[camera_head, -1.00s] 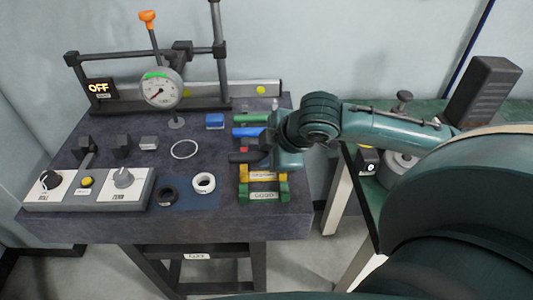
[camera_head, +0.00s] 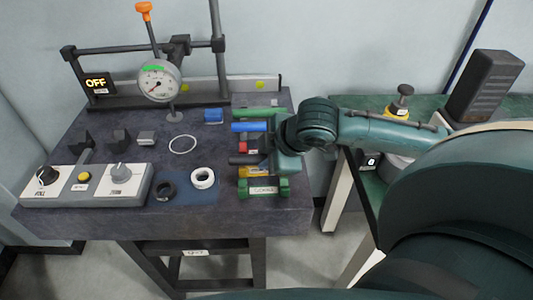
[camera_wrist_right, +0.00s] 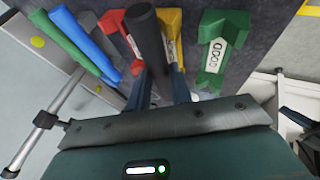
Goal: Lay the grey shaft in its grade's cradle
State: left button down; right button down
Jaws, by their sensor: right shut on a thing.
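My right gripper (camera_head: 272,158) is shut on the grey shaft (camera_head: 242,160), a dark rod that also shows in the right wrist view (camera_wrist_right: 143,30). The shaft lies over the gap between the red cradle (camera_wrist_right: 113,24) and the yellow cradle (camera_wrist_right: 174,24). I cannot tell whether it touches either. The green cradle (camera_head: 264,189) stands in front of the yellow one (camera_head: 252,172), with a white label that seems to read GOOD; it shows empty in the wrist view (camera_wrist_right: 222,45). The gripper hides part of the red and yellow cradles. My left gripper is not in view.
A blue rod (camera_head: 249,127) and a green rod (camera_head: 260,113) lie behind the red cradle. A dial gauge stand (camera_head: 159,80) is at the back.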

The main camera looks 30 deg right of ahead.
jog(key=shift+f, duration=0.3)
jog(key=c, duration=1.2)
grip_release()
jog(key=shift+c, duration=0.2)
jog(key=shift+o, duration=0.4)
jog(key=shift+f, duration=0.15)
